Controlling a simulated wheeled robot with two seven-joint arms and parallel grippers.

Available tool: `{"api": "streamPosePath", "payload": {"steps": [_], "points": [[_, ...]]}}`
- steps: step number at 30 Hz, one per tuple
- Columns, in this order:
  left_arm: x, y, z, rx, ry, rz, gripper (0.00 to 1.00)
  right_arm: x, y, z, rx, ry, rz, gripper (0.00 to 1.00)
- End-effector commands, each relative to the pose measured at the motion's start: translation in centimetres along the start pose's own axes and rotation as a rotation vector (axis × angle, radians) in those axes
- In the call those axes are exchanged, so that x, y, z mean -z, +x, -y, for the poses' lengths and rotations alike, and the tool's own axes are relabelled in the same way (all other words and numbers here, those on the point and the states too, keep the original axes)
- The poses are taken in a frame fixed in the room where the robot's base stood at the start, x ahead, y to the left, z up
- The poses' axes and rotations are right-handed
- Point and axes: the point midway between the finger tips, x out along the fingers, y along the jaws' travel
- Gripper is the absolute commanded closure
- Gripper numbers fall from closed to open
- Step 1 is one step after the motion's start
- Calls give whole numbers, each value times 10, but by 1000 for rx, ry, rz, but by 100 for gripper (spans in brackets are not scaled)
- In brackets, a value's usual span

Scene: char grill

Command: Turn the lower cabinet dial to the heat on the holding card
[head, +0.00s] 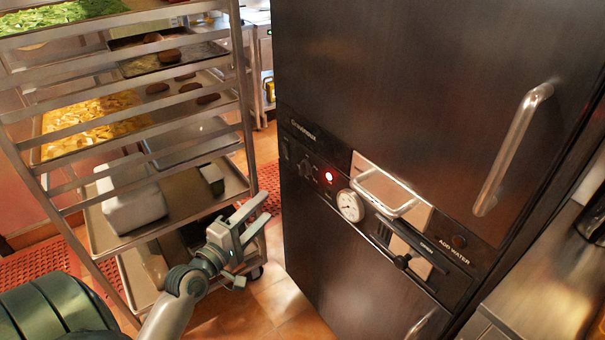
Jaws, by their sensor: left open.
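The dark cabinet (400,90) fills the middle and right, with a slanted control panel (318,160) between its upper and lower doors. Dark knobs sit at the panel's left end, one of them a small dial (305,167) left of a lit red lamp (328,176). A round white gauge (350,205) is right of the lamp. Their markings are too small to read, and I cannot make out a holding card. My left gripper (264,210) is open and empty, left of the cabinet and apart from the panel, in front of the rack. My right gripper is out of view.
A metal tray rack (75,212) with food trays and a white container (130,200) stands at the left, close behind my left arm. Door handles (512,150) and a panel handle (385,195) stick out from the cabinet. A steel counter (545,285) is at lower right.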

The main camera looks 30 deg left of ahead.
Motion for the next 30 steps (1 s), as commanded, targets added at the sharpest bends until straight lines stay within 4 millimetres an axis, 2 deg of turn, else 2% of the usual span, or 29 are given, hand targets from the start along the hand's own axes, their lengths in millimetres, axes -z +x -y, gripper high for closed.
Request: {"api": "streamPosePath", "payload": {"steps": [8,14,17,30], "points": [[0,7,0,0,0,0,49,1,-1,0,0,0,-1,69],[0,27,-1,-1,0,-1,49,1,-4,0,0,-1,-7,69],[0,41,-1,-1,0,-1,49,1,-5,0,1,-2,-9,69],[0,117,-1,-1,2,-1,49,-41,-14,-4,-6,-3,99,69]]}}
